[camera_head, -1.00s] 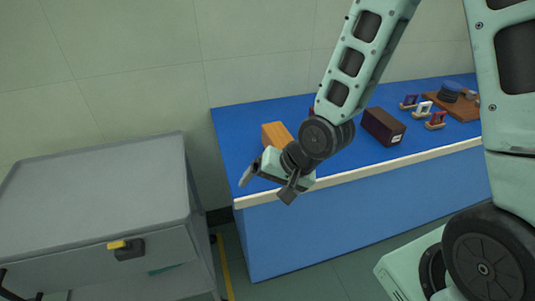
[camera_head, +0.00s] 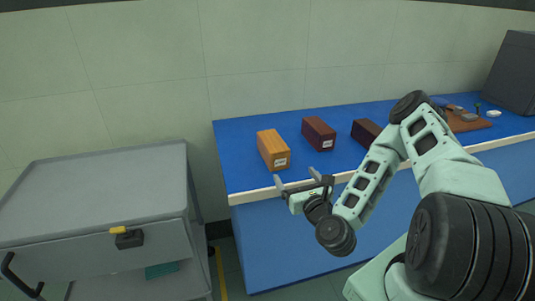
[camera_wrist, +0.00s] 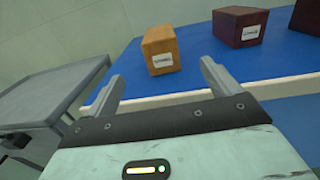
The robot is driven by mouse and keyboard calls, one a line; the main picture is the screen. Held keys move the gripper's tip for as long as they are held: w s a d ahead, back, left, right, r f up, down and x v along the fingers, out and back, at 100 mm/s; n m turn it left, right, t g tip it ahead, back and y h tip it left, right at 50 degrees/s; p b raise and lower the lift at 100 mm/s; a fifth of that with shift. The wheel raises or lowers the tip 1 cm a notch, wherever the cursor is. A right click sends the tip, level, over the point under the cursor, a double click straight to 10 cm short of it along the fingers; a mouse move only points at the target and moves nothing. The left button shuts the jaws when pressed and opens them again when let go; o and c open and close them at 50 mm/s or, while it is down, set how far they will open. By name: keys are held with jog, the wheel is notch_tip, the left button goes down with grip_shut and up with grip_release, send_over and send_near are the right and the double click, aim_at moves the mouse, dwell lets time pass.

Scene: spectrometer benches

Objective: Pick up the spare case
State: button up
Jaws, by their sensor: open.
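Three box-shaped cases with white labels stand on the blue bench: an orange-yellow case (camera_head: 273,149) at the left, a dark red case (camera_head: 319,134) in the middle, and another dark red case (camera_head: 367,132) at the right, partly hidden by my arm. I cannot read surely which label marks the spare case. My gripper (camera_head: 297,178) is open and empty at the bench's front edge, in front of the orange case. In the wrist view the orange case (camera_wrist: 160,50) appears beyond and between the fingers, apart from them. The middle case (camera_wrist: 240,27) is further right.
The blue bench (camera_head: 240,180) has a pale front edge. A grey cabinet (camera_head: 100,190) with a yellow-topped latch stands at the left, with a gap beside the bench. A brown board (camera_head: 470,123) with small items and a dark grey box (camera_head: 515,75) are at the bench's right.

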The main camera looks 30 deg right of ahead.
jog(key=shift+a+b+x, duration=0.3)
jog(key=shift+b+x, duration=1)
jog(key=shift+b, duration=0.25)
send_near(275, 143)
jog(key=w, duration=0.2)
jog(key=w+f, duration=0.1)
jog(key=shift+w+d, duration=0.2)
jog(key=shift+d, duration=0.15)
jog(key=shift+w+d, duration=0.15)
jog(key=shift+w, duration=0.45)
jog(key=x, duration=0.2)
jog(key=p+x, duration=0.1)
jog(key=x, duration=0.1)
jog(key=shift+r+p, duration=0.3)
jog(key=shift+r, duration=0.1)
jog(key=shift+w+d+f, duration=0.15)
jog(key=shift+w, duration=0.45)
jog(key=c, duration=1.3)
